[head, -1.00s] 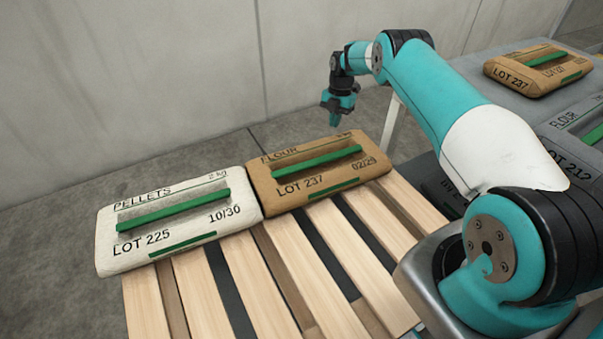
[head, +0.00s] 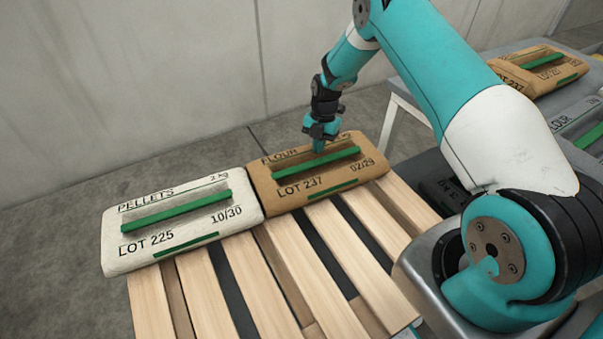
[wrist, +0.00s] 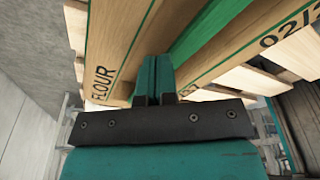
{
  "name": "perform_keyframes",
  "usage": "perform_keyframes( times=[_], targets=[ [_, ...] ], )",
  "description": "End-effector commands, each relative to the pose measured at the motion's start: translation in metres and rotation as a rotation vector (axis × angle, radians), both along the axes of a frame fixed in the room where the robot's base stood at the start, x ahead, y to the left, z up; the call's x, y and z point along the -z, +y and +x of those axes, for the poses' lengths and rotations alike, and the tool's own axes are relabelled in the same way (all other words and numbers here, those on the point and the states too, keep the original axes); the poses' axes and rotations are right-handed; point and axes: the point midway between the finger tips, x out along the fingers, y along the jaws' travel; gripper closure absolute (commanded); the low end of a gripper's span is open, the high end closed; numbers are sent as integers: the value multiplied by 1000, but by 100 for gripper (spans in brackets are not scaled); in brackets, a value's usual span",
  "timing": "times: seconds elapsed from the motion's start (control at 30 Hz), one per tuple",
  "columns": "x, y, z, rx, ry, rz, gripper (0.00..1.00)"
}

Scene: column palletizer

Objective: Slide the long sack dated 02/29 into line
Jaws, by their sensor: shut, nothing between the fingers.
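The sack dated 02/29 (head: 327,180) is brown, marked FLOUR and LOT 237, with a green handle bar. It lies on the slatted pallet (head: 280,260), end to end with a white sack; their far edges show a small step. In the wrist view, the brown sack (wrist: 130,35) fills the top, its FLOUR print left of the fingers. My gripper (head: 319,146) is shut and empty, pointing down at the sack's far side, close to the green bar. I cannot tell whether the fingertips touch the sack. The fingers also show in the wrist view (wrist: 154,80).
The white PELLETS sack (head: 180,222), LOT 225, dated 10/30, lies at the left on the pallet. A grey table (head: 497,130) at the right holds another brown sack (head: 540,72) and a grey FLOUR sack. The near pallet slats are bare. A wall stands behind.

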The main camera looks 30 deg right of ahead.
Motion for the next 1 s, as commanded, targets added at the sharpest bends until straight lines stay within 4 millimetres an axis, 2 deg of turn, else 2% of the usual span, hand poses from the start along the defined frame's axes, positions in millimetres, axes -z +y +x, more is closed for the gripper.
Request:
perform_keyframes(
  times=[0.3, 0.53, 0.6, 0.73, 1.0],
  targets=[
    [-1, 58, -44, -4, 3, 0, 100],
    [-1, 91, -68, -3, 2, 0, 100],
    [0, 96, -73, -2, 1, 0, 100],
    [15, 94, -71, 1, 0, 0, 100],
    [19, 94, -71, 0, -1, 0, 100]
  ],
)
